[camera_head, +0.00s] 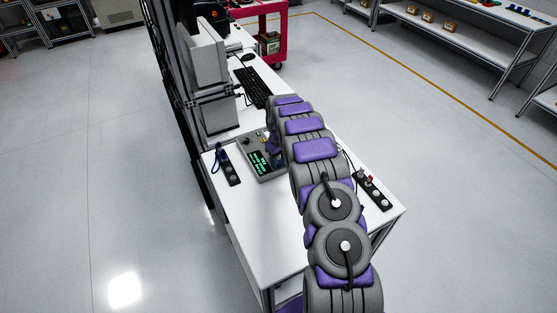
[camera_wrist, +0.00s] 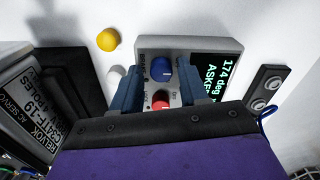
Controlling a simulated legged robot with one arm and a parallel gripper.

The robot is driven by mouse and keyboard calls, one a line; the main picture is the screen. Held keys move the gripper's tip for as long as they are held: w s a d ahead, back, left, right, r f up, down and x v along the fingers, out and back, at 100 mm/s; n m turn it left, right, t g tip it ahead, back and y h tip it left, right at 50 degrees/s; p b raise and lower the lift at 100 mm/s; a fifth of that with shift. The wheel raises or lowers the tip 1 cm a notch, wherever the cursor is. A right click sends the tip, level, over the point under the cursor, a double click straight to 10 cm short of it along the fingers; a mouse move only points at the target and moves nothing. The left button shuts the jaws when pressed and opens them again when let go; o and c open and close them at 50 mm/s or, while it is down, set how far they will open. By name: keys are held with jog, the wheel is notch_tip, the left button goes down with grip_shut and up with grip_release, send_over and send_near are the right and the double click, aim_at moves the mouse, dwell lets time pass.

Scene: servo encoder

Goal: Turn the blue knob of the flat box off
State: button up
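The flat box is grey with a lit display of green and white text; it lies on the white table in the head view (camera_head: 244,146) and fills the upper middle of the wrist view (camera_wrist: 222,45). Its blue knob (camera_wrist: 161,70) shows in the wrist view, above a red knob (camera_wrist: 160,99). My gripper (camera_wrist: 160,88) is open, with one finger left and one right of the knobs. A gap shows between the fingers, and I cannot tell whether either touches the blue knob. In the head view my arm hides the box's right part, and the blue knob cannot be made out.
A dark labelled servo unit (camera_wrist: 35,110) stands close at left in the wrist view. A yellow ball-like piece (camera_wrist: 108,39) and a white one lie beyond it. Black control strips sit left (camera_head: 229,172) and right (camera_head: 373,190) of the box. The table front (camera_head: 268,240) is clear.

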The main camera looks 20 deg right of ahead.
aim_at(279, 162)
jog(key=shift+o, duration=0.6)
notch_tip(279, 162, up, 17)
jog(key=p, duration=0.1)
jog(key=shift+r, duration=0.1)
dwell(0.4)
